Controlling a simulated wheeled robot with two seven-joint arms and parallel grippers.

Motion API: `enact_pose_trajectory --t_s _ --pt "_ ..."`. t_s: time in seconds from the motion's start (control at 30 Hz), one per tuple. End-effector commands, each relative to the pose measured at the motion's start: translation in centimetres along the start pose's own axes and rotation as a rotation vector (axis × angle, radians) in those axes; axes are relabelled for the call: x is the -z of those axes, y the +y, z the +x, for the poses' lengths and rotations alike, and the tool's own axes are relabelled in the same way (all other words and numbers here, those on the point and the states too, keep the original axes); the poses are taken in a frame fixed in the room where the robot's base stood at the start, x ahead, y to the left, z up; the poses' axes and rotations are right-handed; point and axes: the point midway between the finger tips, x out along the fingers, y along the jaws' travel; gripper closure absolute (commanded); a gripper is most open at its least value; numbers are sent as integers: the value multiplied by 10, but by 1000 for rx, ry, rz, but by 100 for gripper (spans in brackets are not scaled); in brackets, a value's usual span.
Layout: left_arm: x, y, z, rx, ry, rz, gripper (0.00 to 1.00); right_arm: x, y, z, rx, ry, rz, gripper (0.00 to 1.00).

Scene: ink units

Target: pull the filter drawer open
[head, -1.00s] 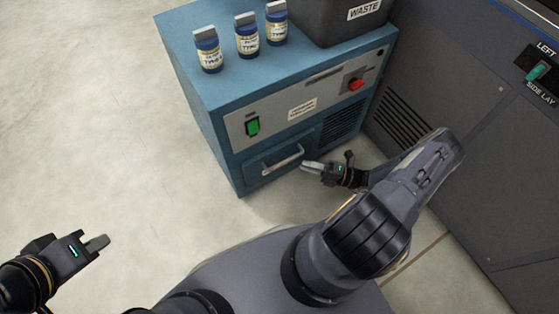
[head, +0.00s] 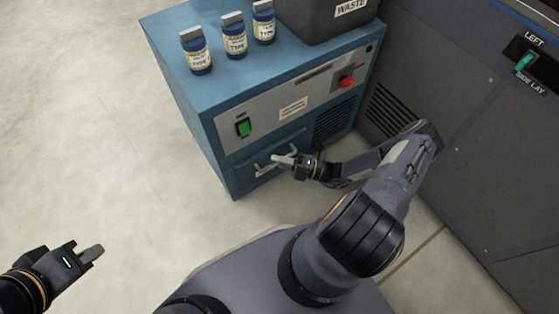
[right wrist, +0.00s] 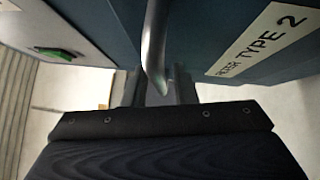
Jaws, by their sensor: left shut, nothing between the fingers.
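The filter drawer (head: 240,176) is in the lower front of the blue cabinet and looks closed. Its pale bar handle (head: 262,165) is partly hidden by my right gripper (head: 283,160), which is right at it. In the right wrist view the handle (right wrist: 156,45) runs down between the fingers of my right gripper (right wrist: 158,90), with what looks like a gap beside it, so the jaws look open around it. A label reading "TYPE 2" (right wrist: 262,42) is on the front beside it. My left gripper (head: 91,253) is shut and empty, over the floor at lower left.
The blue cabinet (head: 185,95) carries three labelled bottles (head: 235,38) and a dark waste bin (head: 320,18). Its front has a green switch (head: 243,127) and a red knob (head: 346,82). A grey machine (head: 470,110) stands close on the right. The floor at left is clear.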

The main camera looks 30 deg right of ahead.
Motion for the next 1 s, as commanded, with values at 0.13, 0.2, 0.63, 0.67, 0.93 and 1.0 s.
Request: enact_pose_trajectory --t_s 0.13,0.2,0.63,0.67,0.93,1.0 --pt "0 0 0 0 0 0 100 0 0 0 0 0 0 95" --pt "0 0 0 0 0 0 100 0 0 0 0 0 0 100" --pt "0 0 -1 0 0 0 100 5 1 -6 2 -1 2 100" --pt "1 1 -1 0 0 0 100 7 2 -8 3 -1 2 100" --pt "2 2 -4 0 0 0 100 41 11 -43 4 -4 3 100" --pt "2 2 -4 0 0 0 100 53 14 -55 4 -3 3 100"
